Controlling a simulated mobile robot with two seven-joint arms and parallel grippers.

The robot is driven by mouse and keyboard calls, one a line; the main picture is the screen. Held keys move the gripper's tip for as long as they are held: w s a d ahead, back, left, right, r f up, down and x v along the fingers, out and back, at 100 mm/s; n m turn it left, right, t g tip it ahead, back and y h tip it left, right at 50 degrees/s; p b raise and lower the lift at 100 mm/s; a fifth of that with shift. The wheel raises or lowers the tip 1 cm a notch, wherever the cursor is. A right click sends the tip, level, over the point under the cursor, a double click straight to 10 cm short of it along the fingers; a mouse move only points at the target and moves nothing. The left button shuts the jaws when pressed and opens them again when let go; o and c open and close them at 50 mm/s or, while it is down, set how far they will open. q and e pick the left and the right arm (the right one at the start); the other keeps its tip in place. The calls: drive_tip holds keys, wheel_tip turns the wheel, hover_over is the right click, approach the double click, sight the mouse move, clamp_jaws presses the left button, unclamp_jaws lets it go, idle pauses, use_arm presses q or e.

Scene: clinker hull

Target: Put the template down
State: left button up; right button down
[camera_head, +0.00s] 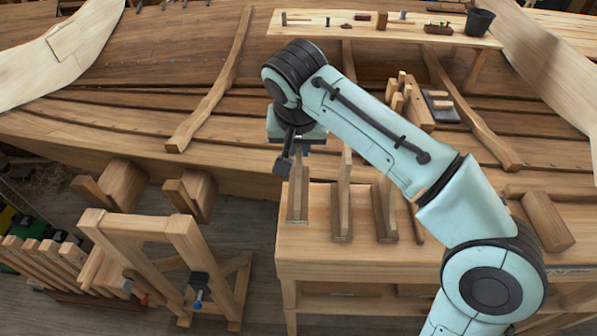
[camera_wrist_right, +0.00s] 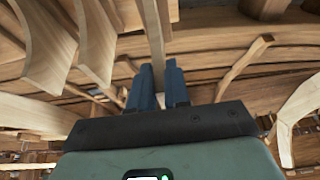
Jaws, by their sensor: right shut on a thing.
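My right gripper (camera_head: 297,148) is at the left end of the workbench, pointing down, and is shut on a thin pale wooden template (camera_head: 299,172). In the wrist view its two blue fingers (camera_wrist_right: 160,88) close on the template's edge (camera_wrist_right: 152,35). The template is upright at a wooden block on the bench. I cannot tell whether its lower end is seated there. Two similar upright pieces, a middle one (camera_head: 343,185) and a right one (camera_head: 381,205), stand in blocks beside it. My left gripper is not in view.
The workbench (camera_head: 320,262) has a loose wooden block (camera_head: 548,220) at its right. The planked hull (camera_head: 140,90) runs behind it. A wooden trestle (camera_head: 145,228) stands to the left. A plank shelf (camera_head: 345,28) with small tools and a dark bucket (camera_head: 479,21) is at the back.

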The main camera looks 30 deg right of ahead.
sight(299, 164)
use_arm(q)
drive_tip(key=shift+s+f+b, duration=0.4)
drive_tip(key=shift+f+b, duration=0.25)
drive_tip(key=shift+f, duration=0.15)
use_arm(e)
drive_tip(key=shift+f, duration=2.5)
drive_tip(key=shift+f, duration=0.2)
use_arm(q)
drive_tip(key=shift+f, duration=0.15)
use_arm(e)
drive_tip(key=c, duration=1.1)
unclamp_jaws()
drive_tip(key=shift+r, duration=0.35)
use_arm(q)
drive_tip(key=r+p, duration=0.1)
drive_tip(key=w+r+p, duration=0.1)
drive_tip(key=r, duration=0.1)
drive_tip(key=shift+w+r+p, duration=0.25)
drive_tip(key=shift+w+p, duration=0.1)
drive_tip(key=shift+p, duration=0.05)
use_arm(e)
drive_tip(key=v, duration=1.1)
drive_tip(key=shift+s+r, duration=0.2)
drive_tip(key=shift+r, duration=0.1)
drive_tip(key=shift+a, duration=0.15)
